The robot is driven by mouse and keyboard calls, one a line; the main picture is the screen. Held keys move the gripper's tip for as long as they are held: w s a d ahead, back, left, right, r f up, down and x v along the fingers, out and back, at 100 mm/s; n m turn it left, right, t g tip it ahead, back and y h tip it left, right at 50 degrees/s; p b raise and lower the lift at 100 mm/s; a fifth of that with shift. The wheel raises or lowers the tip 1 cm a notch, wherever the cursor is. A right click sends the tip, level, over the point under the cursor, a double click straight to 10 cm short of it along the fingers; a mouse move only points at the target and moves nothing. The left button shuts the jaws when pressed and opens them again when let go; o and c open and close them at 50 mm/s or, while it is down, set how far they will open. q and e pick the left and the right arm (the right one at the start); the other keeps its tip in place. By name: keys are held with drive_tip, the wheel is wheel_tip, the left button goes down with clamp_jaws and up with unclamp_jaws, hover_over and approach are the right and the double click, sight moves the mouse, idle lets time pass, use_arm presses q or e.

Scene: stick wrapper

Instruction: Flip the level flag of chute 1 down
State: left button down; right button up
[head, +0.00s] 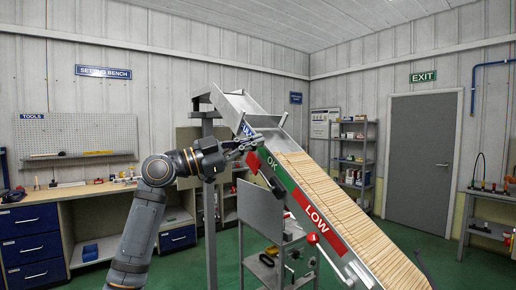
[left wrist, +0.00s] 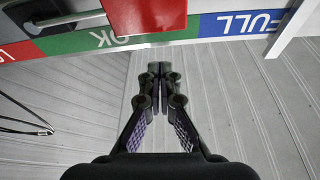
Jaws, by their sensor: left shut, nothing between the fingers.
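The chute (head: 233,101) slopes down to the right, with blue FULL, green OK and red LOW bands on its side. The red level flag (head: 253,161) sits near the band's upper part. In the left wrist view the flag (left wrist: 146,14) is on a metal rod (left wrist: 65,20) and overlaps the green band by the blue FULL band (left wrist: 240,22). My left gripper (head: 256,141) is shut and empty, close to the flag. In the left wrist view its fingertips (left wrist: 157,70) look apart from the flag; touching cannot be ruled out. My right gripper is not in view.
Wooden sticks (head: 330,195) fill the chute's lower part. A red-knobbed lever (head: 313,238) stands on the chute's side below the LOW band. A grey machine panel (head: 261,207) stands under the chute. A workbench (head: 85,195) is at left and shelves (head: 352,150) stand behind.

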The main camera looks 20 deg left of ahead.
use_arm(q)
drive_tip(key=b+v, duration=0.6)
drive_tip(key=v, duration=0.4)
drive_tip(key=shift+s+d+b, duration=0.2)
drive_tip(key=shift+s+b, duration=0.1)
drive_tip(key=shift+b, duration=0.05)
